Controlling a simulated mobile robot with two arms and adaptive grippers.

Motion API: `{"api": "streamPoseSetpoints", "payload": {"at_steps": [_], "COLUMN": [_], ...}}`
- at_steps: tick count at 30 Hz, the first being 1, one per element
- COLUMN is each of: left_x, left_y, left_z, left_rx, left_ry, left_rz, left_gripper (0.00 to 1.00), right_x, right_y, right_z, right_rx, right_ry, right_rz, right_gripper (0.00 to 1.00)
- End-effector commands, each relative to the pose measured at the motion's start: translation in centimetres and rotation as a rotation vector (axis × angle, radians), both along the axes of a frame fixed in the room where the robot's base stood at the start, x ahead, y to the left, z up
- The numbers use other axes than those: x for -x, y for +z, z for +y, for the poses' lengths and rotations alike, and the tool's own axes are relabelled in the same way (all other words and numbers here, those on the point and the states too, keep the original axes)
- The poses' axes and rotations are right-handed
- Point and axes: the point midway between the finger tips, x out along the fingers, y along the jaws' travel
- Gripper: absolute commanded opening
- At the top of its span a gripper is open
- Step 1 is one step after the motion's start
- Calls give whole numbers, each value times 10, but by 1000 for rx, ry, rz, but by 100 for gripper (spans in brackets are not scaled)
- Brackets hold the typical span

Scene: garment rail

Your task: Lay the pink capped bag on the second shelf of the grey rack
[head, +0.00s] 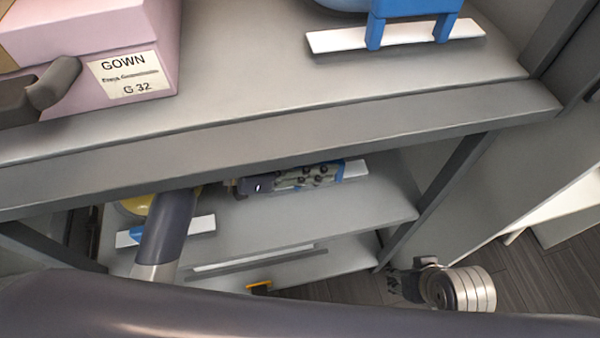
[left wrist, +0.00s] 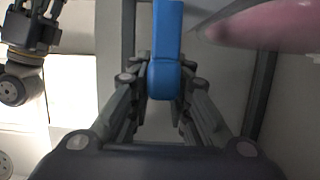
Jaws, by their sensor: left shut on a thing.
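The grey rack (head: 330,118) fills most of the head view, with an upper shelf (head: 240,80) and a lower shelf (head: 335,215). My left gripper (head: 325,175) is under the upper shelf's front beam, partly hidden. In the left wrist view my left gripper (left wrist: 166,85) is shut on a blue piece (left wrist: 167,45). A blurred, rounded pink thing (left wrist: 265,25) is at upper right there; I cannot tell whether it is the bag or joins the blue piece. My right gripper (head: 405,282) is right of the rack, and also shows in the wrist view (left wrist: 35,25); its opening is unclear.
A pink box marked GOWN G 32 (head: 120,40) and a blue object (head: 415,8) with a white strip (head: 395,37) are on the upper shelf. A yellow item (head: 137,205) is below, at left. The upper shelf's middle and the lower shelf's right part look clear.

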Motion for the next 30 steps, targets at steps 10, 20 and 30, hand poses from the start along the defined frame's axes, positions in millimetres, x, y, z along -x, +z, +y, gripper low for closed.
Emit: {"api": "streamPoseSetpoints", "payload": {"at_steps": [10,20,30], "left_x": [0,-1,0], "left_y": [-45,-69,-70], "left_z": [0,0,0], "left_rx": [3,2,1], "left_ry": [2,1,1], "left_rz": [-1,-4,2], "left_gripper": [0,0,38], "right_x": [2,2,2], "right_y": [-8,-13,-13], "right_z": [-1,-1,-1], "right_rx": [1,1,1], "right_ry": [0,0,0], "right_rz": [0,0,0], "right_gripper": [40,40,40]}}
